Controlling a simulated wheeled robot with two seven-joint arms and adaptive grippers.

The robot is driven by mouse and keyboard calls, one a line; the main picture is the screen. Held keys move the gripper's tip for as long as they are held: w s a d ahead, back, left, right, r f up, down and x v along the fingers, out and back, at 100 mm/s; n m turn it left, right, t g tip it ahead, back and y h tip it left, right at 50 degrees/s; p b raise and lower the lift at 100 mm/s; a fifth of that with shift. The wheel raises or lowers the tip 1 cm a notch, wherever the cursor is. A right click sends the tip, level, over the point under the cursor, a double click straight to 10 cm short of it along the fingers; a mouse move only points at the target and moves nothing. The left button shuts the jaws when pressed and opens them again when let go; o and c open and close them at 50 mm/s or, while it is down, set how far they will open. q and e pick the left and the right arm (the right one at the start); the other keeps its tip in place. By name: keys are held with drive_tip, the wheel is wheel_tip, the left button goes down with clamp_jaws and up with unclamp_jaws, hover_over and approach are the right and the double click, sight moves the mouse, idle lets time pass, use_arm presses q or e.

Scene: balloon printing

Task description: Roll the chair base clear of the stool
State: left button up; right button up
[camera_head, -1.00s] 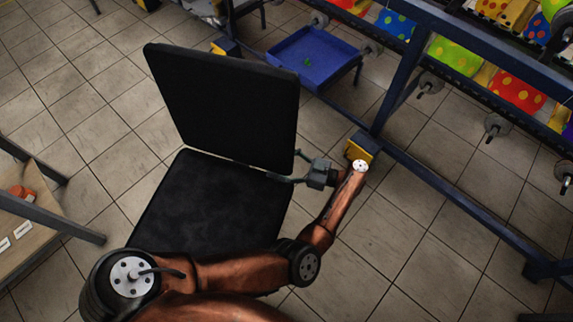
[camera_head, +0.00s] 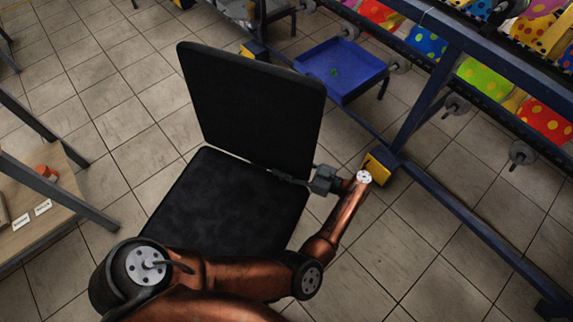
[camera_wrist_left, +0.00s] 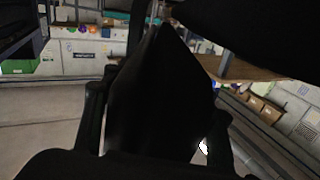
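The black chair has an upright backrest (camera_head: 252,108) and a flat seat (camera_head: 228,205) in the middle of the head view. Its base and wheels are hidden under the seat and my arm. I cannot make out a separate stool. My left gripper (camera_head: 290,177) is at the chair's right side, where backrest and seat meet. In the left wrist view its fingers (camera_wrist_left: 152,125) are wide apart, with a large black shape, likely part of the chair, between them. I cannot tell whether they touch it. My right gripper is not in view.
A blue metal rack (camera_head: 440,195) with a yellow-capped foot (camera_head: 380,165) stands close to the right of my gripper. A blue tray (camera_head: 340,68) is behind the chair. A wooden table (camera_head: 45,215) is at the left. Tiled floor is open at the back left.

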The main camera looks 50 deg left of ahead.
use_arm(q)
drive_tip(key=shift+w, duration=0.1)
clamp_jaws()
idle(0.3)
